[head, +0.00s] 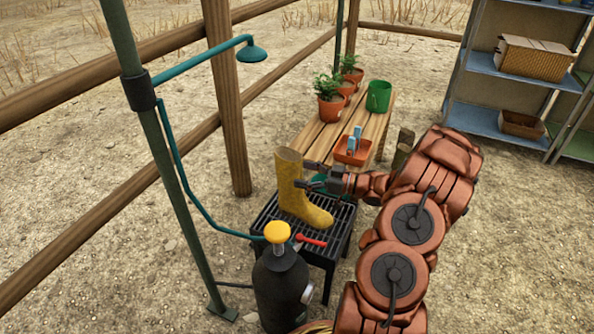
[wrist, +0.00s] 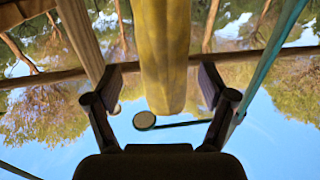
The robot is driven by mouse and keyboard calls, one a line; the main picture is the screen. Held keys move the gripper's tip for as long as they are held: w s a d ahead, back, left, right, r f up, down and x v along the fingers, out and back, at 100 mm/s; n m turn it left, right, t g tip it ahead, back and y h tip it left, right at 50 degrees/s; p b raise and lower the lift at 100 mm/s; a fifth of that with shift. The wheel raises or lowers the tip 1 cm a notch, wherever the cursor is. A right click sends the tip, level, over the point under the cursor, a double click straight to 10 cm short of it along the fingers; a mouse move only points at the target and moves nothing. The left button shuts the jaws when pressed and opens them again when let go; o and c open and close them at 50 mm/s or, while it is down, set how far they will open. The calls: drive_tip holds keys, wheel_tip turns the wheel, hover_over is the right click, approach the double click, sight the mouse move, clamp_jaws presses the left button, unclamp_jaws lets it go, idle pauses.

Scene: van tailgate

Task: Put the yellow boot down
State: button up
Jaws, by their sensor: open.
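The yellow boot (head: 291,190) stands upright on a black slatted grate stand (head: 342,222), its toe pointing right and toward the camera. My gripper (head: 308,175) is open at the boot's shaft, coming in from the right. In the wrist view the boot's shaft (wrist: 163,50) lies between the two spread fingers of my gripper (wrist: 160,80), with a gap showing on each side. The boot's sole appears to rest on the grate.
A red-handled tool (head: 312,240) lies on the grate near the toe. A black canister with a yellow cap (head: 278,232) stands in front. A green shower post (head: 165,165) is left. Behind is a wooden bench (head: 318,132) with pots, an orange tray (head: 352,151) and a green bucket (head: 378,97).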

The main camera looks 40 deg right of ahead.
drive_tip(key=p+v, duration=0.3)
drive_tip(key=v, duration=0.6)
drive_tip(key=shift+d, duration=0.1)
idle(0.4)
drive_tip(key=w+d+r+m+g+h+p, duration=0.1)
drive_tip(key=w+d+r+m+h+p, duration=0.1)
drive_tip(key=w+r+h+p, duration=1)
wheel_tip(320, 180, up, 20)
drive_tip(key=w+a+f+m+g+h+p, duration=0.1)
drive_tip(key=a+m+g+h+p, duration=0.15)
drive_tip(key=p, duration=0.45)
drive_tip(key=s+a+r+m+g+p, duration=0.3)
drive_tip(key=s+a+r+g+p, duration=0.3)
drive_tip(key=s+a+r+p, duration=0.7)
drive_tip(key=s+a+r+g+y+p, duration=0.1)
drive_tip(key=s+a+r+g+p, duration=0.1)
drive_tip(key=s+a, duration=0.4)
drive_tip(key=s+a+r+g+y+p, duration=0.1)
drive_tip(key=s+a, duration=0.5)
drive_tip(key=s, duration=0.7)
drive_tip(key=s+a+r+g+y+p, duration=0.1)
drive_tip(key=s+a+r+g+p, duration=0.2)
drive_tip(key=s, duration=0.6)
drive_tip(key=a+r, duration=0.2)
drive_tip(key=a, duration=0.1)
drive_tip(key=shift+s+g+y, duration=0.25)
drive_tip(key=shift+g+y, duration=0.1)
